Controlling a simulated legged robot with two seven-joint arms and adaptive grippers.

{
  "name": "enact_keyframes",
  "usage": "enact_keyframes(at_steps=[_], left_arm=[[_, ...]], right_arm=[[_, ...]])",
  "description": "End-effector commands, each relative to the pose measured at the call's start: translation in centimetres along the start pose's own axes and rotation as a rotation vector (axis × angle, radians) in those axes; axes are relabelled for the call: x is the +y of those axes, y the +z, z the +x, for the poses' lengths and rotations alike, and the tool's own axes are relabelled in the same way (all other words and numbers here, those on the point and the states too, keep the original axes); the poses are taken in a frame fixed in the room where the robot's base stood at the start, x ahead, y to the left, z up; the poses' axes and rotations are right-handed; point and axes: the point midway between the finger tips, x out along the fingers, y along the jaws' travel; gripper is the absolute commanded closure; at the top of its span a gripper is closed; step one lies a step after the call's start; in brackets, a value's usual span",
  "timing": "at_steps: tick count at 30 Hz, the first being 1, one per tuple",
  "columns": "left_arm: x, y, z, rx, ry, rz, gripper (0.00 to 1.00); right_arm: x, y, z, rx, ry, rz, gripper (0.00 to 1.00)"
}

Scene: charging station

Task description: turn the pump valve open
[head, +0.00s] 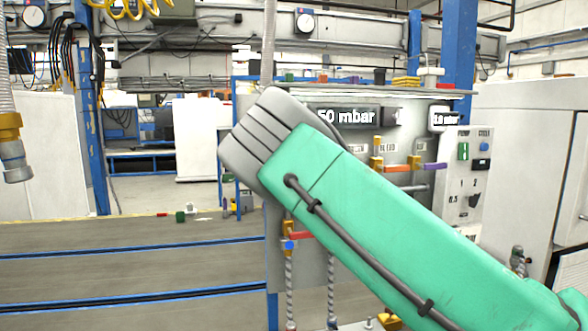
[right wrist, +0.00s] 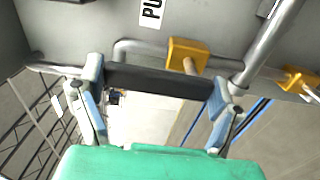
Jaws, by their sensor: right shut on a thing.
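In the right wrist view, a dark bar-shaped handle (right wrist: 160,81) lies across the picture, in front of a yellow valve body (right wrist: 188,52) on a grey pipe. A white label (right wrist: 152,11) beginning "PU" sits above it, cut off by the frame edge. My right gripper (right wrist: 157,88) is shut on the dark handle, with one finger at each end of it. In the head view my green right arm crosses the panel and hides this valve and the gripper. My left gripper is not in view.
Another yellow valve (right wrist: 299,79) is at the right of the wrist view. Open floor lies left of the panel.

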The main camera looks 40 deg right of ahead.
Motion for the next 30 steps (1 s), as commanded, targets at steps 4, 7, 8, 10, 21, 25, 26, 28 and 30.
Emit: enact_keyframes(at_steps=[4,7,8,10,21,25,26,28,30], left_arm=[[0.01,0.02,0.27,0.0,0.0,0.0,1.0],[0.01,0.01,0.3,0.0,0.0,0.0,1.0],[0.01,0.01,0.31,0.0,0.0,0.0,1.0],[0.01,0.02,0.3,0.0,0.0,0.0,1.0],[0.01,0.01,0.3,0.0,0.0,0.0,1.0],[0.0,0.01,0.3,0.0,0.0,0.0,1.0],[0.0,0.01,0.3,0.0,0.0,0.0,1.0],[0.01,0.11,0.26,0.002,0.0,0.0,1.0],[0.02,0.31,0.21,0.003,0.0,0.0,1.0]], right_arm=[[0.22,-0.58,0.08,0.011,0.007,-0.028,0.67],[0.2,-0.61,0.09,0.011,0.006,-0.038,0.67],[0.2,-0.62,0.09,0.011,0.006,-0.039,0.67],[0.18,-0.63,0.1,0.011,0.005,-0.042,0.67],[0.04,-0.59,0.08,0.009,0.002,-0.043,0.0],[0.05,-0.39,-0.04,0.006,0.001,-0.04,0.0],[0.06,-0.33,-0.07,0.006,0.002,-0.04,0.0],[0.09,-0.22,-0.19,0.004,0.002,-0.039,0.0],[0.09,-0.17,-0.5,0.003,0.001,-0.038,0.0]])
